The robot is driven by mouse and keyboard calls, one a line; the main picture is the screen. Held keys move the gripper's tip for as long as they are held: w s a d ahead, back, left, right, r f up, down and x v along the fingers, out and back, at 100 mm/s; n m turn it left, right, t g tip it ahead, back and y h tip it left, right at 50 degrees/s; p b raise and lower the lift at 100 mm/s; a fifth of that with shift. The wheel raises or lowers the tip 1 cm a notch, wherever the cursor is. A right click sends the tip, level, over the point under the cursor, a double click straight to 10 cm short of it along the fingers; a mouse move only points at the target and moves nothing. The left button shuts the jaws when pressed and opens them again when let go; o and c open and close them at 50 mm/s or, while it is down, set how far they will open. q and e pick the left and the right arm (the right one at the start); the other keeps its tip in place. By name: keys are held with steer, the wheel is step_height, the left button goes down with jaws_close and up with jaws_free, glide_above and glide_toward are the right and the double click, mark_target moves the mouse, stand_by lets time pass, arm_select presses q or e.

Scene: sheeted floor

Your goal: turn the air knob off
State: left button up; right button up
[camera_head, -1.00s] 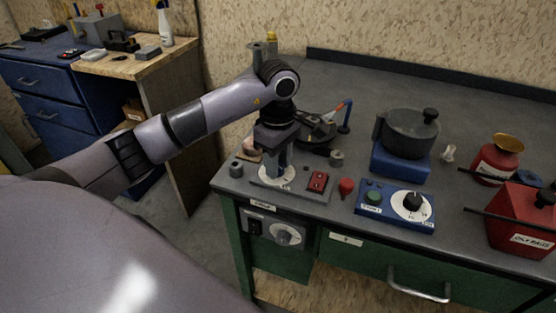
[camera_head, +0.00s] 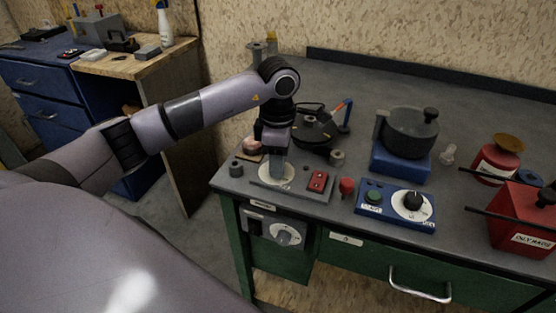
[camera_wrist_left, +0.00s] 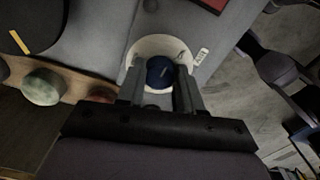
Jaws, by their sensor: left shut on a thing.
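The air knob, a small dark blue round knob (camera_wrist_left: 160,72), sits on a white round dial plate (camera_wrist_left: 143,48) in the left wrist view. The dial plate also shows in the head view (camera_head: 289,180) at the left front of the grey bench. My left gripper (camera_head: 276,175) points down over it. In the left wrist view my left gripper (camera_wrist_left: 161,84) has a finger on each side of the knob and is shut on it. The knob is hidden behind the fingers in the head view. The dial's markings are too small to read. My right gripper is not in view.
A red switch (camera_head: 318,181) and a red knob (camera_head: 347,186) stand right of the dial. A blue control box (camera_head: 396,216) with a green button and black dial is further right. A dark round device (camera_head: 318,132) stands behind. A grey dial (camera_head: 287,234) is on the bench front.

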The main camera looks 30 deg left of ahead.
arm_select(q)
steer(key=n, duration=0.4)
steer(key=shift+n, duration=0.3)
steer(key=n, duration=0.4)
steer(key=shift+w+a+n, duration=0.1)
steer(key=shift+n, duration=0.2)
steer(key=n, duration=0.4)
steer(key=shift+a+r+p, duration=0.1)
steer(key=shift+p, duration=0.3)
steer(key=shift+n+p, duration=0.3)
steer(key=shift+n, duration=2)
steer(key=o, duration=1)
steer(key=shift+o, duration=0.2)
